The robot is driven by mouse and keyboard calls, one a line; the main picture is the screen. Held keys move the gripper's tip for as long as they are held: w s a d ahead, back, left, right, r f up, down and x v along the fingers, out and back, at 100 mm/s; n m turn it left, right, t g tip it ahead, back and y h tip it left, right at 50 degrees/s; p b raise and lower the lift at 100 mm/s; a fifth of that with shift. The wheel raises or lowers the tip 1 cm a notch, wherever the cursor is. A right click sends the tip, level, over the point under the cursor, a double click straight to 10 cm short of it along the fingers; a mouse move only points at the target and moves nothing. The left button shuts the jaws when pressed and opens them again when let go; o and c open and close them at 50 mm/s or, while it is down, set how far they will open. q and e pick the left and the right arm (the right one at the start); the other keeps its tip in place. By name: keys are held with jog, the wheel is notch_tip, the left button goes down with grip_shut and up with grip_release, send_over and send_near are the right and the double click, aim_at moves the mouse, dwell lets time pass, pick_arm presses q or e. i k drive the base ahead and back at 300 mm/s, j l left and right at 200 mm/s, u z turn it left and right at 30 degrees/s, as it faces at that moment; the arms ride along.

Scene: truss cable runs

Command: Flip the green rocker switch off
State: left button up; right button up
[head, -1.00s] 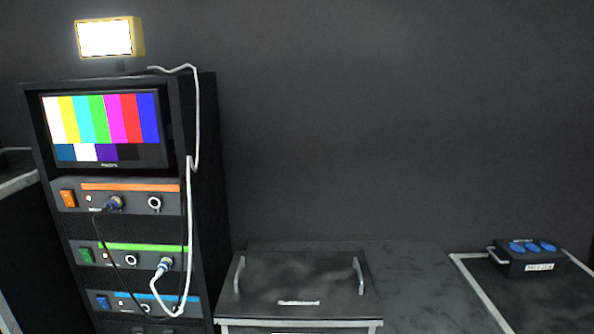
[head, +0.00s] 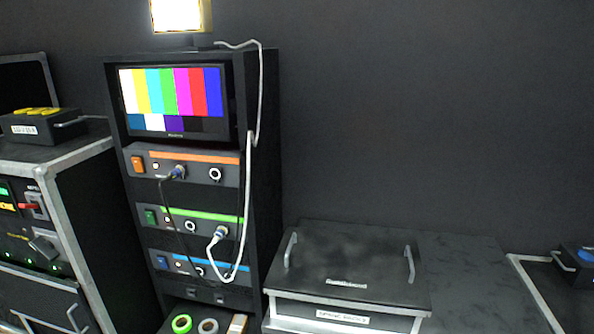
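The green rocker switch (head: 151,217) sits at the left end of the middle rack unit, the one with the green stripe (head: 203,215). A small light shows just right of the switch. A white cable (head: 243,230) is plugged into the right socket of this unit. I cannot tell from here which way the rocker is tipped. Neither of my grippers is in the head view.
The rack (head: 265,150) also holds an orange-striped unit (head: 206,158), a blue-striped unit (head: 210,267) and a colour-bar monitor (head: 171,100). A flight case (head: 90,163) stands left. A black case with handles (head: 345,262) stands right. Tape rolls (head: 182,323) lie below the units.

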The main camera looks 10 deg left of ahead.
aim_at(150, 215)
jog(key=u, duration=1.3)
